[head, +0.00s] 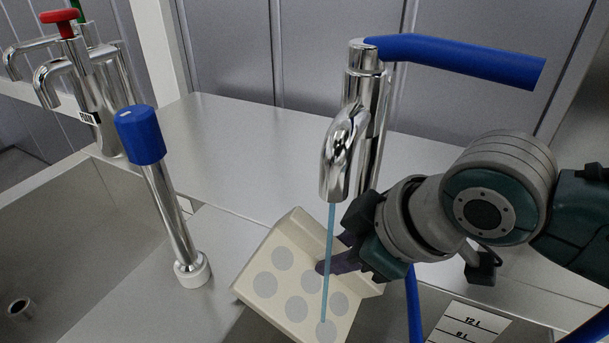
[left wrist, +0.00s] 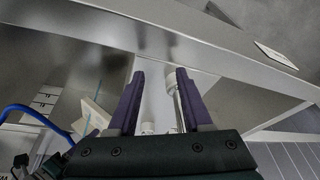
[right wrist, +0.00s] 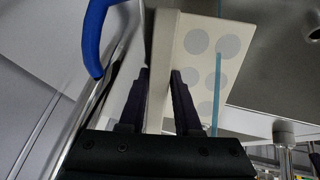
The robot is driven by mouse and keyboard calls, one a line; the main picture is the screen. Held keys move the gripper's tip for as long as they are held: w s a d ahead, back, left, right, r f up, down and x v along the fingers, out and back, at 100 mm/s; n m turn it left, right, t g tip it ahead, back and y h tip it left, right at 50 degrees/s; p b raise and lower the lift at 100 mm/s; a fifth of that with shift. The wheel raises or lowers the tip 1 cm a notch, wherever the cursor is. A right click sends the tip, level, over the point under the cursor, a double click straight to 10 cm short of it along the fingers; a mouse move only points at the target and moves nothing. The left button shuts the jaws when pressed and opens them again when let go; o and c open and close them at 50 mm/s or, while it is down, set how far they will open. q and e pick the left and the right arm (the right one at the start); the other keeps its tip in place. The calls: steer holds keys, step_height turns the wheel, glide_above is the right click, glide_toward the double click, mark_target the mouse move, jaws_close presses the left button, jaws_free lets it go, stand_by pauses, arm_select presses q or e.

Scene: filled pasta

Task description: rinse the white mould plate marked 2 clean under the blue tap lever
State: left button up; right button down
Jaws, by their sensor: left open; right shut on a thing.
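The mould plate (head: 300,300) is off-white with several round grey patches. It is tilted over the sink below the steel tap (head: 345,150), and no number is readable on it. The blue tap lever (head: 460,60) points right. A thin blue water stream (head: 329,255) falls from the spout across the plate's face. My right gripper (head: 338,262) is shut on the plate's edge; the right wrist view shows the plate (right wrist: 200,55) between its fingers (right wrist: 160,78). My left gripper (left wrist: 160,75) is open and empty in the left wrist view, apart from the plate (left wrist: 92,112).
A steel post with a blue cap (head: 140,135) stands left of the plate. Taps with a red knob (head: 60,18) and a green one stand at the back left. A white label with volume marks (head: 468,325) is at lower right. The steel counter (head: 240,135) behind is clear.

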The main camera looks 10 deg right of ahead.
mark_target(372, 284)
arm_select(q)
steer(key=shift+a+r+p, duration=0.3)
steer(key=shift+r+p, duration=0.45)
steer(key=shift+r, duration=0.1)
arm_select(e)
steer(key=shift+s+d, duration=0.25)
steer(key=shift+d, duration=0.5)
steer(key=shift+s+d, duration=0.25)
steer(key=shift+d, duration=0.45)
arm_select(q)
steer(key=shift+s+d+r+p, duration=0.1)
steer(key=shift+r+p, duration=0.45)
arm_select(e)
steer(key=shift+s+d, duration=0.3)
steer(key=shift+d, duration=0.3)
steer(key=shift+s+d, duration=0.3)
steer(key=shift+d, duration=0.25)
arm_select(q)
steer(key=shift+r, duration=0.1)
steer(key=shift+d+r+p, duration=0.2)
steer(key=shift+r+p, duration=0.8)
steer(key=shift+p, duration=0.15)
arm_select(e)
steer(key=shift+s+r, duration=0.1)
steer(key=shift+s, duration=1.2)
steer(key=shift+s, duration=0.1)
arm_select(q)
steer(key=shift+d, duration=0.1)
arm_select(e)
steer(key=shift+a, duration=0.1)
